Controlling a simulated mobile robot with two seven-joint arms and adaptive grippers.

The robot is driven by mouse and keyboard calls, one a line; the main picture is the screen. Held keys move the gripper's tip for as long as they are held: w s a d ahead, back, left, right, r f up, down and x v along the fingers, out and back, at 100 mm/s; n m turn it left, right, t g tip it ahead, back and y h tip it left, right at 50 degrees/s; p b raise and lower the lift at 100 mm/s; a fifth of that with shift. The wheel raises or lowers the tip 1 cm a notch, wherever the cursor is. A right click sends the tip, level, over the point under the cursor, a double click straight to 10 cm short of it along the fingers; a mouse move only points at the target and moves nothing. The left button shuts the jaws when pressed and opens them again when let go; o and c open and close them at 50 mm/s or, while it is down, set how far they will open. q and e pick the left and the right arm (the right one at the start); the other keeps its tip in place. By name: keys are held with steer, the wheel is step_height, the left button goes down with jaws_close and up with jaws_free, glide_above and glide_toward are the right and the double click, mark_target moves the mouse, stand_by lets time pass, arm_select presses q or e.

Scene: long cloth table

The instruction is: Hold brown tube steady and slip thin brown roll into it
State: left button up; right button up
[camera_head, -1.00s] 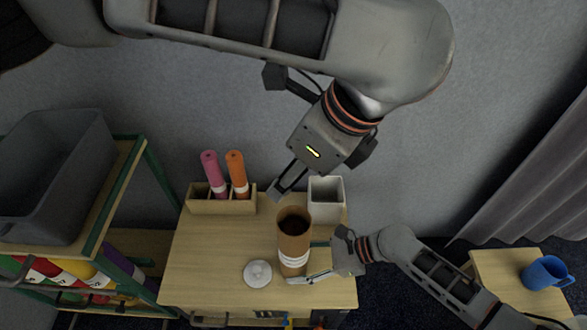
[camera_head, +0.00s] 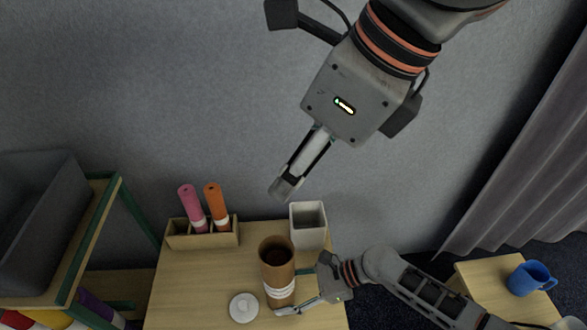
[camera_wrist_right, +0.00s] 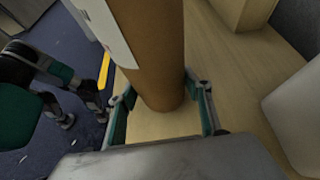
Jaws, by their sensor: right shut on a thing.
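The brown tube (camera_head: 277,262) stands upright on the wooden table, open end up, with white bands low on it. My right gripper (camera_head: 296,308) is shut on its lower part. In the right wrist view, the fingers of my right gripper (camera_wrist_right: 162,112) lie on both sides of the tube (camera_wrist_right: 153,50). My left gripper (camera_head: 284,188) hangs in the air above the table, behind and above the tube and apart from it. Its fingers show nearly edge-on, so I cannot tell whether they are open. I cannot make out the thin brown roll; the tube's inside is dark.
A wooden holder (camera_head: 190,239) with a pink roll (camera_head: 191,207) and an orange roll (camera_head: 215,204) stands at the back left. A white square container (camera_head: 309,235) stands behind the tube. A white lid (camera_head: 243,308) lies left of the tube. A blue mug (camera_head: 530,278) is on a side table.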

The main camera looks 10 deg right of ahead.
stand_by(0.3)
steer(key=o, duration=0.9)
